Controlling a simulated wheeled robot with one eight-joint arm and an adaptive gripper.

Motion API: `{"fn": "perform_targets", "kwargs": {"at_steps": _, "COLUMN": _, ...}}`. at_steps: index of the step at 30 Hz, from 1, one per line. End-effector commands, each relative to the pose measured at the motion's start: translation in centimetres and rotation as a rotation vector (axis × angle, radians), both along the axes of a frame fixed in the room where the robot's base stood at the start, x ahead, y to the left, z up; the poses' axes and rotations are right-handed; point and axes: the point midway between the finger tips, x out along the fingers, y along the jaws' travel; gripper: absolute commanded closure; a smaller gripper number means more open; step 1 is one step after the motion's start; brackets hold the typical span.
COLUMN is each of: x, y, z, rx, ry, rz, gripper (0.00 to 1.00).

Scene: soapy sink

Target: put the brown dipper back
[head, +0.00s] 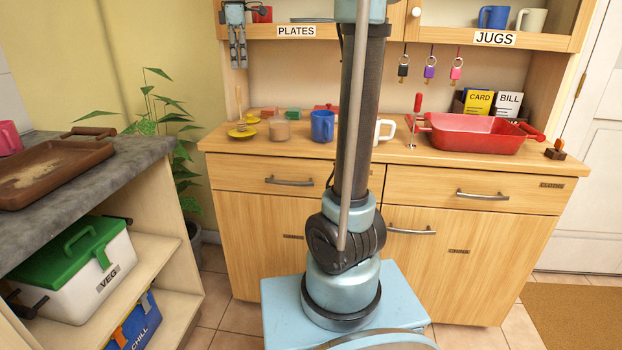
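A thin, tan upright stick with a thicker foot, which looks like a dipper (239,108), stands at a yellow dish (242,132) on the left of the wooden counter. I cannot tell whether it is the brown dipper. A small light-brown jar (280,130) stands just right of the dish. My gripper (239,65) hangs with its fingers pointing down, above the dish in the picture and in front of the shelf's left end. Nothing shows between its fingers, which look close together; their gap is too small to judge.
A blue mug (322,126), a white mug (384,130) and a red roasting dish (470,136) stand on the counter. My arm hides its middle. A shelf edge (430,40) runs above. At left, a worktop (95,178) holds a brown tray (80,150).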

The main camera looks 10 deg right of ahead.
Motion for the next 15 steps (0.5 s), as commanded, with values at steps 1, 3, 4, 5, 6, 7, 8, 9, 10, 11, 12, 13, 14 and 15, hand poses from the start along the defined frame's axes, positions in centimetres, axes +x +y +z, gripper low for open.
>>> {"fn": "perform_targets", "kwargs": {"at_steps": 1, "x": -0.9, "y": -1.1, "z": -0.6, "rx": 0.002, "ry": -0.004, "rz": -0.039, "gripper": 0.69}}
{"fn": "perform_targets", "kwargs": {"at_steps": 3, "x": -2.2, "y": -2.6, "z": -1.8, "rx": 0.006, "ry": -0.013, "rz": -0.114, "gripper": 0.69}}
{"fn": "perform_targets", "kwargs": {"at_steps": 4, "x": -2.9, "y": -3.4, "z": -2.3, "rx": 0.008, "ry": -0.018, "rz": -0.150, "gripper": 0.69}}
{"fn": "perform_targets", "kwargs": {"at_steps": 5, "x": -3.5, "y": -4.1, "z": -2.9, "rx": 0.011, "ry": -0.022, "rz": -0.187, "gripper": 0.69}}
{"fn": "perform_targets", "kwargs": {"at_steps": 6, "x": -4.5, "y": -5.0, "z": -3.8, "rx": 0.013, "ry": -0.027, "rz": -0.236, "gripper": 0.69}}
{"fn": "perform_targets", "kwargs": {"at_steps": 7, "x": -5.2, "y": -5.7, "z": -4.4, "rx": 0.015, "ry": -0.030, "rz": -0.273, "gripper": 0.69}}
{"fn": "perform_targets", "kwargs": {"at_steps": 8, "x": -5.9, "y": -6.4, "z": -5.1, "rx": 0.018, "ry": -0.034, "rz": -0.309, "gripper": 0.69}}
{"fn": "perform_targets", "kwargs": {"at_steps": 9, "x": -6.8, "y": -7.3, "z": -6.0, "rx": 0.021, "ry": -0.040, "rz": -0.358, "gripper": 0.69}}
{"fn": "perform_targets", "kwargs": {"at_steps": 10, "x": -7.5, "y": -7.9, "z": -6.7, "rx": 0.024, "ry": -0.043, "rz": -0.395, "gripper": 0.69}}
{"fn": "perform_targets", "kwargs": {"at_steps": 11, "x": -8.3, "y": -8.5, "z": -7.4, "rx": 0.026, "ry": -0.047, "rz": -0.431, "gripper": 0.69}}
{"fn": "perform_targets", "kwargs": {"at_steps": 12, "x": -9.3, "y": -9.4, "z": -8.4, "rx": 0.031, "ry": -0.052, "rz": -0.480, "gripper": 0.69}}
{"fn": "perform_targets", "kwargs": {"at_steps": 13, "x": -10.0, "y": -9.9, "z": -9.2, "rx": 0.033, "ry": -0.055, "rz": -0.516, "gripper": 0.69}}
{"fn": "perform_targets", "kwargs": {"at_steps": 14, "x": -10.8, "y": -10.5, "z": -10.0, "rx": 0.036, "ry": -0.059, "rz": -0.552, "gripper": 0.69}}
{"fn": "perform_targets", "kwargs": {"at_steps": 15, "x": -11.8, "y": -11.3, "z": -11.0, "rx": 0.040, "ry": -0.064, "rz": -0.601, "gripper": 0.69}}
